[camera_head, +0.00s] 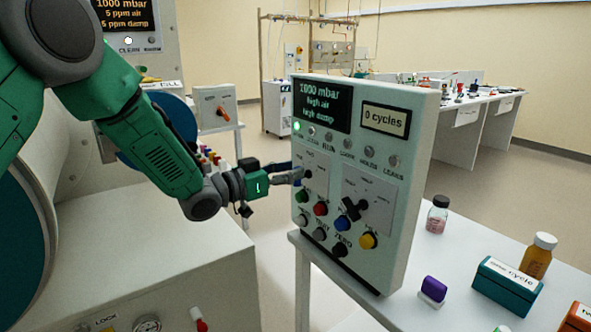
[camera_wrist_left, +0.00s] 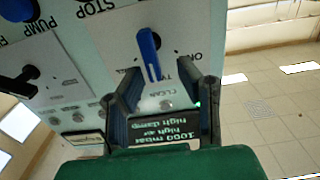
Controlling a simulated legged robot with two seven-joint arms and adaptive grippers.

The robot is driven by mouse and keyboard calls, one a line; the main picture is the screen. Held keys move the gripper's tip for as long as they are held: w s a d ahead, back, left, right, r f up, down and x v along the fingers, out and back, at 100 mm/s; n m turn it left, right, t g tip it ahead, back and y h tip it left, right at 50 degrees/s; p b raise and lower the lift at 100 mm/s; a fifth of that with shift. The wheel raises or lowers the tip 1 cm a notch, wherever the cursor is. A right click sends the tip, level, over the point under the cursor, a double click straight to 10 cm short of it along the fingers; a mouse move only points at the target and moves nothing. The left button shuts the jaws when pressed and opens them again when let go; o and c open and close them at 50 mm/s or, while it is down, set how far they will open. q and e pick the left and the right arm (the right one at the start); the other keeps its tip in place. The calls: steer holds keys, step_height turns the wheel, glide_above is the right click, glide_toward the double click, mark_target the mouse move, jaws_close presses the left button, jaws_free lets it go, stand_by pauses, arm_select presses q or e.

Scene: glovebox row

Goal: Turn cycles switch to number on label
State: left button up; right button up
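A pale control box (camera_head: 420,200) stands upright on the table, with a dark screen and a small display (camera_head: 386,120) reading "0 cycles". Its front has two rotary switches on label plates. My left gripper (camera_head: 297,175) is at the left switch and mostly hides it. In the left wrist view the gripper (camera_wrist_left: 168,88) is open, with a finger on either side of the blue-handled switch (camera_wrist_left: 149,55); I cannot tell whether they touch it. The right switch (camera_head: 351,208) is black and also shows in the wrist view (camera_wrist_left: 18,86). My right gripper is out of view.
Coloured buttons, including a yellow one (camera_head: 368,241), sit below the switches. On the table right of the box are a teal box (camera_head: 507,288) whose label includes "cycle", a purple stamp-like item (camera_head: 432,291) and two bottles. Floor lies beyond.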

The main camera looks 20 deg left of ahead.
arm_select(q)
steer(key=shift+w+d, duration=0.5)
steer(key=shift+d, duration=0.3)
steer(key=shift+a, duration=0.1)
jaws_close()
steer(key=m, duration=0.1)
steer(key=m+b, duration=0.2)
steer(key=m, duration=0.1)
steer(key=shift+s+d+f, duration=0.2)
steer(key=shift+d+f, duration=0.05)
steer(key=shift+d, duration=0.1)
steer(key=shift+s+d+m+b, duration=0.1)
steer(key=shift+m+b, duration=0.35)
steer(key=shift+m, duration=0.35)
jaws_free()
steer(key=shift+r, duration=0.1)
